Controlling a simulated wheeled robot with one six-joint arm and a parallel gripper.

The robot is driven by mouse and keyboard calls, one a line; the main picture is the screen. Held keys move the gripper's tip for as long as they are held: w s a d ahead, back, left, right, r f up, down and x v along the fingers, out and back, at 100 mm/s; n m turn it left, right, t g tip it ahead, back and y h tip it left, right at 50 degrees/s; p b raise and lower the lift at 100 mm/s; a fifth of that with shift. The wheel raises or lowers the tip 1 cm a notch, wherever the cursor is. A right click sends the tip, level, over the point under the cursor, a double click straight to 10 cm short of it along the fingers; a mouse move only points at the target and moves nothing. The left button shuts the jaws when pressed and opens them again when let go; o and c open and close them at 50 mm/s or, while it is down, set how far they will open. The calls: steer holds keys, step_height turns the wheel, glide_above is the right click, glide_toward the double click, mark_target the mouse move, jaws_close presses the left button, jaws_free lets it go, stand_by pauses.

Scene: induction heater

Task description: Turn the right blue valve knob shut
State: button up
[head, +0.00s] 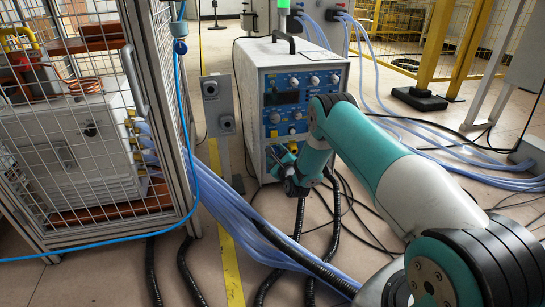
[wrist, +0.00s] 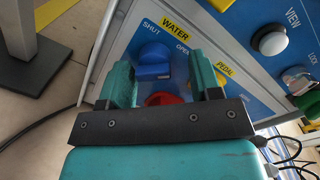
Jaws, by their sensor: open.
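In the wrist view a blue valve knob (wrist: 153,62) is on a blue panel under a yellow WATER label, with SHUT to its left and OPEN to its right. My gripper (wrist: 160,68) is open, with one teal finger on each side of the blue knob in the picture. I cannot tell whether either finger touches it. A red knob (wrist: 163,99) shows just below, partly hidden by the gripper's dark crossbar. In the head view my gripper (head: 287,168) is at the lower front of the white heater cabinet (head: 300,62), and hides the knob there.
In the head view a wire cage (head: 75,110) stands left, and hoses (head: 240,215) cross the floor.

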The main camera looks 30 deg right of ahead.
steer(key=shift+w+a, duration=0.1)
steer(key=shift+a, duration=0.1)
steer(key=shift+a, duration=0.15)
steer(key=shift+c, duration=1.2)
steer(key=c, duration=0.7)
